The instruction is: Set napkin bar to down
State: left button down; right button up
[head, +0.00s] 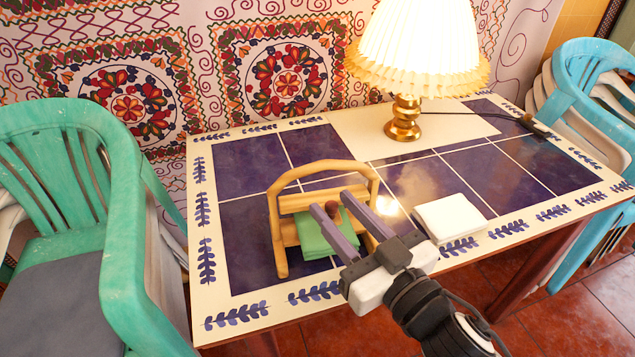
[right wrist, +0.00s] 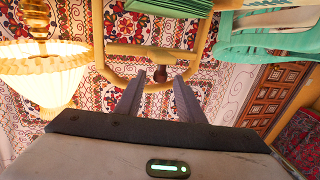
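The wooden napkin holder (head: 281,229) stands on the tiled table, with an arched frame. Its pale napkin bar (head: 298,201) runs across the frame, raised above the green napkins (head: 313,241), with a dark brown knob (head: 333,207) at its middle. The bar (right wrist: 130,50) and knob (right wrist: 160,73) also show in the right wrist view. My right gripper (head: 335,208) is open, its two fingers apart at the holder. In the wrist view the knob lies between the fingertips (right wrist: 159,80), with gaps visible; I cannot tell whether either finger touches it. My left gripper is not in view.
A lamp with a pleated shade (head: 420,50) and brass base stands at the back. A white folded stack (head: 449,217) lies right of the holder. A green chair (head: 112,200) is at the left, a blue chair (head: 560,85) at the right. The table's left part (head: 235,240) is clear.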

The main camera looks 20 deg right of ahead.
aim_at(318, 201)
jog(key=shift+p+x, duration=0.35)
jog(key=shift+x, duration=2.8)
grip_shut()
